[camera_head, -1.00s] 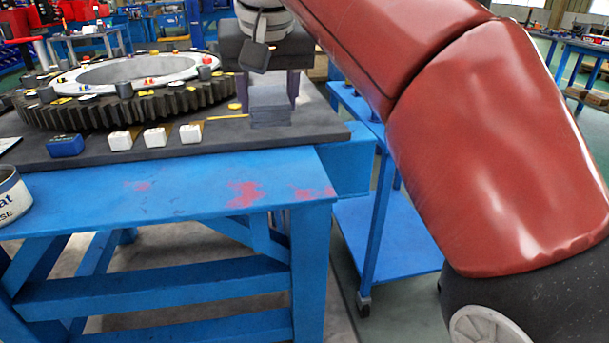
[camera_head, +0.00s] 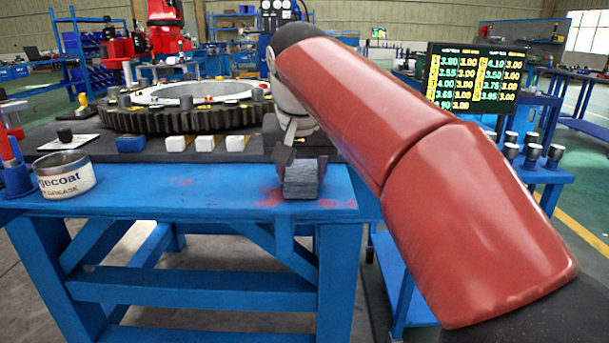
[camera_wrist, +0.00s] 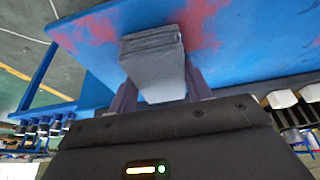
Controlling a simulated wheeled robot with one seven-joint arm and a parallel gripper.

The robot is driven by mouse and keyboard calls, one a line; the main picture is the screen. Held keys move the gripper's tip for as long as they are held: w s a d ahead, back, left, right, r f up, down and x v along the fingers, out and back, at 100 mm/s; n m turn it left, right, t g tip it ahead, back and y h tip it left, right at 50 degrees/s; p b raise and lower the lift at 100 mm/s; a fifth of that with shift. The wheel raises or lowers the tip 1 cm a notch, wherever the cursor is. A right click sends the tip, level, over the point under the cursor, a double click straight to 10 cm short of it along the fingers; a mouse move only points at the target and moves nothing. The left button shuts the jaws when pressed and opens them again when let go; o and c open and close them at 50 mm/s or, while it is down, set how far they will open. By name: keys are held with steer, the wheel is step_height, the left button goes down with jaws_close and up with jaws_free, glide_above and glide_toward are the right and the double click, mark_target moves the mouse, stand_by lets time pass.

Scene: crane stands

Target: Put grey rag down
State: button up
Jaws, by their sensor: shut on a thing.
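The grey rag (camera_wrist: 153,62) is a folded grey block between the two fingers of my gripper (camera_wrist: 155,92) in the wrist view. My gripper is shut on it. In the head view my gripper (camera_head: 303,185) is over the front right part of the blue table (camera_head: 140,196), and the rag (camera_head: 303,188) shows at its end, near the red paint stains. I cannot tell whether the rag touches the table top.
A grease can (camera_head: 65,175) stands at the table's left. Behind are a large dark ring gear (camera_head: 190,118), several white blocks (camera_head: 206,143) and a blue block (camera_head: 130,144). A blue cart with dark cylinders (camera_head: 532,155) is at right. The front strip's middle is clear.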

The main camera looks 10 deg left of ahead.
steer(key=shift+f, duration=0.25)
steer(key=o, duration=0.9)
steer(key=shift+o, duration=0.2)
steer(key=shift+f, duration=0.1)
steer(key=shift+d+f, duration=0.1)
steer(key=a+p+v, duration=0.1)
steer(key=p+v, duration=0.2)
steer(key=v, duration=0.9)
steer(key=shift+d+r+p, duration=0.3)
steer(key=shift+d+r, duration=0.15)
